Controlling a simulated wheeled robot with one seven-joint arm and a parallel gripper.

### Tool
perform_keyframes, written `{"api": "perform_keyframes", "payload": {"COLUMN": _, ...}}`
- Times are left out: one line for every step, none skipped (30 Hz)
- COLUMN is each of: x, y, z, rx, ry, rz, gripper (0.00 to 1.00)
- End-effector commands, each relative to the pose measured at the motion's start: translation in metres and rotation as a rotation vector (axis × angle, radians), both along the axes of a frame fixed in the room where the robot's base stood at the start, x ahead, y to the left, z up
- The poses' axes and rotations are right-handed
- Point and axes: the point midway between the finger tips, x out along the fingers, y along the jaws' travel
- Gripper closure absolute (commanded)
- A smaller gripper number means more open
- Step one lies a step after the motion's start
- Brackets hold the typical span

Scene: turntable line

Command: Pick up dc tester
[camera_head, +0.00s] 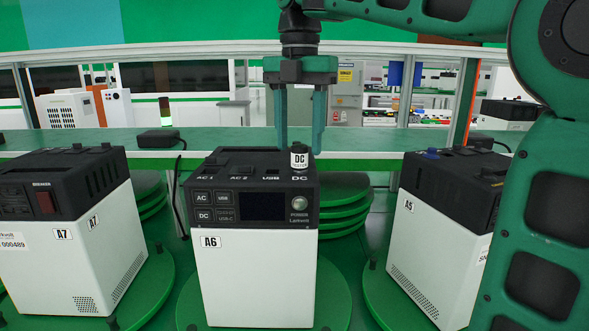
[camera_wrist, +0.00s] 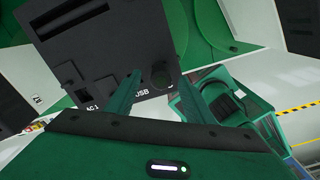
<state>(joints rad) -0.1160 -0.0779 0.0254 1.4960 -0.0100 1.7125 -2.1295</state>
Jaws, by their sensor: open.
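The DC tester (camera_head: 299,158) is a small white cylinder with a dark top and a "DC" label. It stands upright on the right rear of the black top of the unit marked A6 (camera_head: 250,271), at the DC position. My gripper (camera_head: 300,151) points down with its two green fingers apart. In the head view the fingertips lie left and right of the tester's upper part, with gaps on both sides. In the wrist view a dark round shape (camera_wrist: 161,74), which looks like the tester's top, shows between the fingertips (camera_wrist: 161,80). I see no contact.
Unit A7 (camera_head: 105,250) stands at left and unit A5 (camera_head: 431,242) at right, each on a green round plate. A green shelf (camera_head: 225,140) runs behind, with a small black box (camera_head: 158,139) on it. My arm covers the right side.

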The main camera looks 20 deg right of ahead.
Motion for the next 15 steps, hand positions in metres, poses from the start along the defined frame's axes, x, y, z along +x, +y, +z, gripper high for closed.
{"api": "perform_keyframes", "payload": {"x": -0.001, "y": 0.000, "z": -0.008, "rx": 0.000, "ry": 0.004, "rz": 0.000, "gripper": 0.52}}
{"api": "perform_keyframes", "payload": {"x": 0.000, "y": 0.000, "z": -0.013, "rx": -0.001, "ry": 0.003, "rz": 0.000, "gripper": 0.52}}
{"api": "perform_keyframes", "payload": {"x": 0.000, "y": 0.000, "z": -0.018, "rx": 0.000, "ry": 0.004, "rz": 0.000, "gripper": 0.52}}
{"api": "perform_keyframes", "payload": {"x": 0.000, "y": 0.000, "z": -0.022, "rx": 0.000, "ry": 0.003, "rz": 0.000, "gripper": 0.52}}
{"api": "perform_keyframes", "payload": {"x": 0.000, "y": 0.000, "z": -0.026, "rx": 0.000, "ry": 0.003, "rz": 0.000, "gripper": 0.52}}
{"api": "perform_keyframes", "payload": {"x": 0.000, "y": 0.000, "z": -0.030, "rx": 0.000, "ry": 0.003, "rz": 0.000, "gripper": 0.52}}
{"api": "perform_keyframes", "payload": {"x": 0.000, "y": 0.000, "z": -0.032, "rx": 0.000, "ry": 0.003, "rz": -0.001, "gripper": 0.52}}
{"api": "perform_keyframes", "payload": {"x": 0.000, "y": 0.000, "z": -0.034, "rx": -0.001, "ry": 0.002, "rz": -0.001, "gripper": 0.52}}
{"api": "perform_keyframes", "payload": {"x": 0.001, "y": 0.000, "z": -0.036, "rx": 0.000, "ry": 0.001, "rz": -0.001, "gripper": 0.52}}
{"api": "perform_keyframes", "payload": {"x": 0.001, "y": 0.000, "z": -0.036, "rx": 0.000, "ry": 0.001, "rz": -0.001, "gripper": 0.52}}
{"api": "perform_keyframes", "payload": {"x": 0.001, "y": 0.000, "z": -0.037, "rx": 0.000, "ry": 0.001, "rz": -0.001, "gripper": 0.52}}
{"api": "perform_keyframes", "payload": {"x": 0.001, "y": 0.000, "z": -0.037, "rx": -0.001, "ry": 0.001, "rz": -0.001, "gripper": 0.52}}
{"api": "perform_keyframes", "payload": {"x": 0.001, "y": 0.000, "z": -0.037, "rx": 0.000, "ry": 0.000, "rz": -0.001, "gripper": 0.52}}
{"api": "perform_keyframes", "payload": {"x": 0.001, "y": 0.000, "z": -0.037, "rx": 0.000, "ry": 0.000, "rz": -0.001, "gripper": 0.52}}
{"api": "perform_keyframes", "payload": {"x": 0.001, "y": 0.000, "z": -0.037, "rx": -0.001, "ry": 0.001, "rz": -0.001, "gripper": 0.52}}
